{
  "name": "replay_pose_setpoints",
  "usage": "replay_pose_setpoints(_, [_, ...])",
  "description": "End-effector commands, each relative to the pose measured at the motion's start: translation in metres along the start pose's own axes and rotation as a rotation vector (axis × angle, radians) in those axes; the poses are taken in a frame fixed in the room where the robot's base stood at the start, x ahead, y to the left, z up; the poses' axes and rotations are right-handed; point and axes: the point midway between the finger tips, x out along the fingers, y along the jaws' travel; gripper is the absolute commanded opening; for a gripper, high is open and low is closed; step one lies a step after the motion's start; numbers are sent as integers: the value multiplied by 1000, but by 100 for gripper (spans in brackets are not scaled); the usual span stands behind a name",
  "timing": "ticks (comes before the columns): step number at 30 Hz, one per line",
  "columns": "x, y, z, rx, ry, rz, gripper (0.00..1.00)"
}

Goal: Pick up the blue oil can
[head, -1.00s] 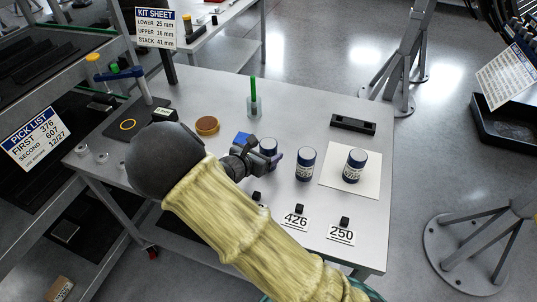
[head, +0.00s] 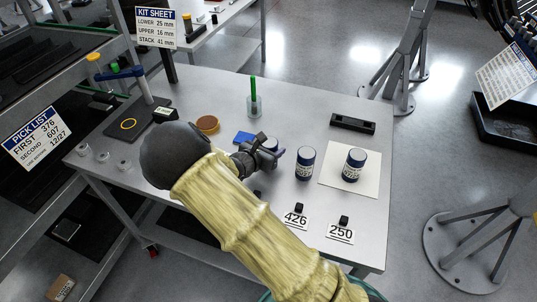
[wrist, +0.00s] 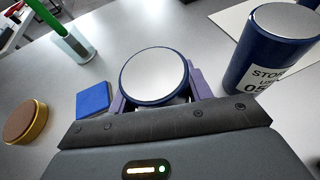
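A dark blue can (wrist: 155,74) with a silver-grey top stands upright between the purple fingers of my gripper in the wrist view. In the head view this can (head: 270,143) is mostly hidden behind my gripper (head: 270,155). The fingers are spread, one on each side of the can; I see no clear sign of them squeezing it. A second dark blue can (head: 305,163) with a white label stands to the right, and it also shows in the wrist view (wrist: 262,52). A third similar can (head: 354,165) stands on a white sheet.
A blue block (wrist: 94,100) and a round brown-topped tin (wrist: 25,121) lie left of my gripper. A clear holder with a green stick (head: 254,104) stands behind. A black tray (head: 353,124) lies behind the cans.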

Motion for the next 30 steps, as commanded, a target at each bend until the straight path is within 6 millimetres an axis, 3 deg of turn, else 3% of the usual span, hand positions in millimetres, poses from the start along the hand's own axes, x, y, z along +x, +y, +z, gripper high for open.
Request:
replay_pose_setpoints(1, [0, 0, 0, 0, 0, 0, 39])
replay_pose_setpoints(4, [0, 0, 0, 0, 0, -1, 20])
replay_pose_setpoints(16, [-4, 0, 10, 4, -1, 1, 20])
replay_pose_setpoints(30, [-35, 1, 84, 5, -1, 2, 20])
